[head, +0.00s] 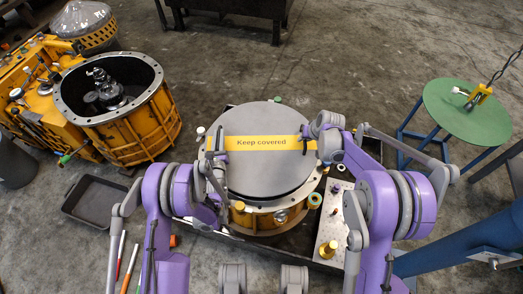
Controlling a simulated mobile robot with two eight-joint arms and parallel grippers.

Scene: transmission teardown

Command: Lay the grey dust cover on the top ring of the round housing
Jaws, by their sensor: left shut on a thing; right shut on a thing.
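The grey dust cover (268,176) is a round disc with a yellow band reading "Keep covered". It lies over or just above the round yellow housing (262,222) in the middle of the head view. The top ring (296,203) shows as a pale rim along the cover's front edge. I cannot tell whether the cover touches the ring. My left gripper (219,150) is shut on the cover's left edge, near the band's end. My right gripper (314,143) is shut on its right edge. My arms partly hide both fingertip areas.
A second, open yellow housing (158,112) stands at the upper left. A black tray (77,214) lies on the floor at left. A pale plate with brass parts (325,240) is right of the round housing. A green round table (467,118) stands at the right.

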